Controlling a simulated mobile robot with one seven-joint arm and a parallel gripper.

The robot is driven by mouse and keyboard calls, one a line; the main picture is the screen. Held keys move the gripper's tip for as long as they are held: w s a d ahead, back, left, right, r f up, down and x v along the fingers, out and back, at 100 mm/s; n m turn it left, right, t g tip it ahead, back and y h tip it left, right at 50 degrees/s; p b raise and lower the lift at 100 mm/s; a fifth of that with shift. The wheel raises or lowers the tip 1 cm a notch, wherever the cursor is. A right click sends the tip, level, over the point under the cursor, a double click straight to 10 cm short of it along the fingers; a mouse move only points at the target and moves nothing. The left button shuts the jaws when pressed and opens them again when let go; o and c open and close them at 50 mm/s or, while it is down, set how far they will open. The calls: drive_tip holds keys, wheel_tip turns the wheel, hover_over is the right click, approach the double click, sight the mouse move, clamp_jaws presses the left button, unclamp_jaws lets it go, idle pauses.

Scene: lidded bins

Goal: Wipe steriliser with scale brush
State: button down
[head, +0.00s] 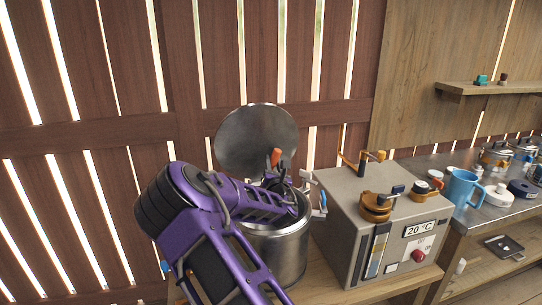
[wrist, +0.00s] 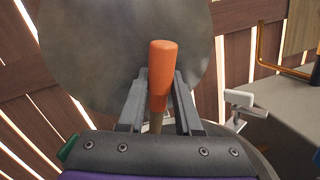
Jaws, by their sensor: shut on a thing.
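The scale brush shows as an orange handle (head: 276,157) standing up from my gripper (head: 280,180). In the wrist view the handle (wrist: 162,70) rises between the two grey fingers of my gripper (wrist: 160,85), which is shut on it. The brush's lower end is hidden in both views. The steriliser appears to be the steel drum (head: 277,257), with its round lid (head: 256,140) raised behind its mouth. The lid (wrist: 90,55) fills much of the wrist view. My gripper is at the drum's mouth; whether the brush touches the inside cannot be seen.
A grey box (head: 340,225) with a 20 °C display stands close to the right of the drum. A blue jug (head: 460,188) and several small items stand on the metal counter (head: 425,162) farther right. A slatted wooden wall (head: 120,120) stands behind.

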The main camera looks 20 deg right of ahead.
drive_tip(key=shift+r+p, duration=0.35)
drive_tip(key=shift+r, duration=0.95)
